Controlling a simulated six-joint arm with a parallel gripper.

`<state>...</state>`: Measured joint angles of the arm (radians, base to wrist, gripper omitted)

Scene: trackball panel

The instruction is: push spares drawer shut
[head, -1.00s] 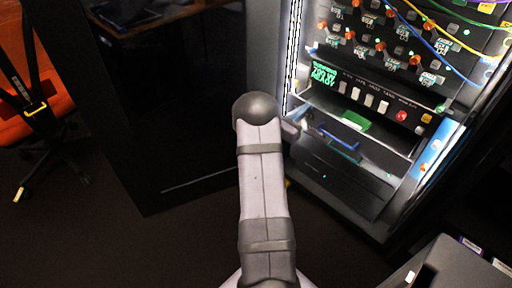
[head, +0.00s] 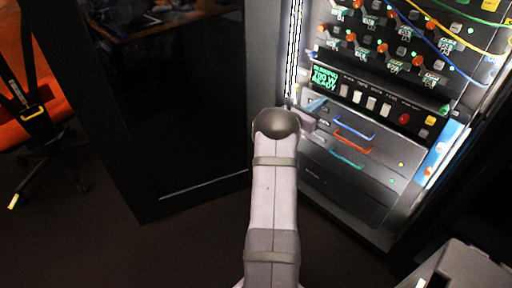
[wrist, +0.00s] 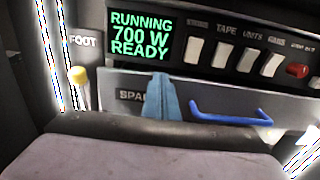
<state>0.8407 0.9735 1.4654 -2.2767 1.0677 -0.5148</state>
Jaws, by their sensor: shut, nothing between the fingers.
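The spares drawer (wrist: 214,99) has a dark grey front with a blue handle and a partly covered label reading "SPA". In the head view, its front (head: 372,129) is in the rack below the control strip, and its inside no longer shows. It looks flush or nearly so; I cannot tell if a small gap remains. My gripper (wrist: 160,98) is shut and empty, its bluish fingers in front of the label, left of the blue handle (wrist: 235,115). In the head view, my gripper (head: 316,106) is at the drawer's left end. Contact cannot be made out.
Below are drawers with a red handle (head: 352,141) and a teal handle (head: 345,159). Above are a lit display (wrist: 140,36), white switches (wrist: 222,53) and a red button (wrist: 298,70). A yellow-capped knob (wrist: 78,76) stands left of the drawer. A black cabinet (head: 170,100) stands left.

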